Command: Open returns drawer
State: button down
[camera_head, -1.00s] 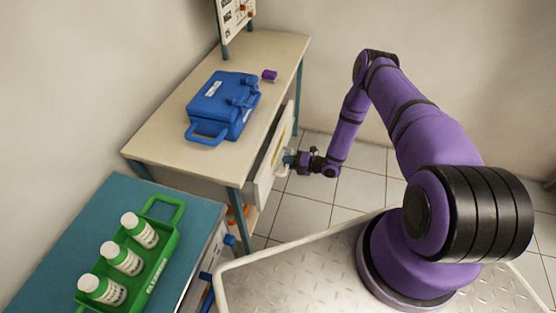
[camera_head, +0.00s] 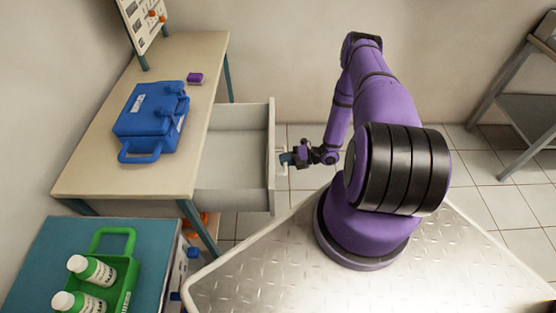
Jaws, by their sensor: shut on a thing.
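The returns drawer (camera_head: 233,168) is a white drawer under the beige table. It is pulled well out to the right, and its inside looks empty. My gripper (camera_head: 287,159) is at the drawer's front panel (camera_head: 271,185), on the outer side. It is shut on the drawer handle, which is mostly hidden by the fingers.
The beige table (camera_head: 90,180) carries a blue case (camera_head: 150,115) and a small purple block (camera_head: 195,78). A teal-topped cabinet (camera_head: 45,255) at lower left holds a green tray (camera_head: 128,270) with white bottles. A grey shelf (camera_head: 528,115) stands at far right. Tiled floor lies open beyond the drawer.

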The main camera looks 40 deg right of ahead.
jog(key=shift+s, duration=0.1)
jog(key=c, duration=1.1)
grip_release()
jog(key=shift+d, duration=0.1)
jog(key=v, duration=1)
jog(key=shift+s+d, duration=0.15)
jog(key=shift+d, duration=0.1)
